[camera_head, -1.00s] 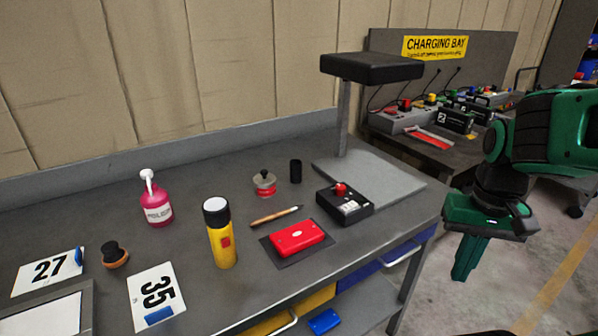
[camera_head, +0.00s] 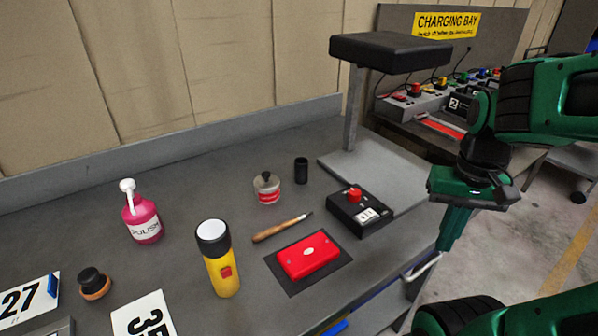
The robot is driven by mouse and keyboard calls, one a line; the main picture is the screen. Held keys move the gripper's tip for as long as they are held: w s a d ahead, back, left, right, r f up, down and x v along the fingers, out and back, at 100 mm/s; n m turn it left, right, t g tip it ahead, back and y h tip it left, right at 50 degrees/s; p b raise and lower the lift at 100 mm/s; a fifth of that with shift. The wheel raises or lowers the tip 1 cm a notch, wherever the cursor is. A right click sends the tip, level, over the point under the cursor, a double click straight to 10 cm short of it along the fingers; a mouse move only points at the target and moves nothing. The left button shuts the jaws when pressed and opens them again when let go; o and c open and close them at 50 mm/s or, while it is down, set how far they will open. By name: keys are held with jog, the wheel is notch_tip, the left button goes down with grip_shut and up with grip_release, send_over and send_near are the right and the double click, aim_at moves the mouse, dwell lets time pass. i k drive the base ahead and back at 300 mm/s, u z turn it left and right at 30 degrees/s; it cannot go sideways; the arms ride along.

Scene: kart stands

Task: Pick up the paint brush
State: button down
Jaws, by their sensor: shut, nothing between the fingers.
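A slim tool with a wooden handle and a thin dark tip (camera_head: 282,228), the closest match to the paint brush, lies flat on the grey bench. It lies between the yellow torch (camera_head: 218,262) and the black box with a red button (camera_head: 360,211), behind the red case (camera_head: 309,255). Its bristles are too small to make out. My gripper (camera_head: 446,246) points down at the bench's right edge, to the right of the tool and well apart from it. It is shut and empty.
A red-banded round tin (camera_head: 267,188) and a black cup (camera_head: 301,171) stand behind the tool. A pink polish bottle (camera_head: 142,215) and a dark round brush (camera_head: 94,284) are at left. A lamp-like stand (camera_head: 390,52) overhangs the bench's back right.

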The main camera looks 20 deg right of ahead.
aim_at(275, 229)
jog(key=u, duration=1.35)
jog(key=k, duration=1.4)
jog(key=z, duration=0.35)
jog(key=i, duration=1)
jog(key=u, duration=0.05)
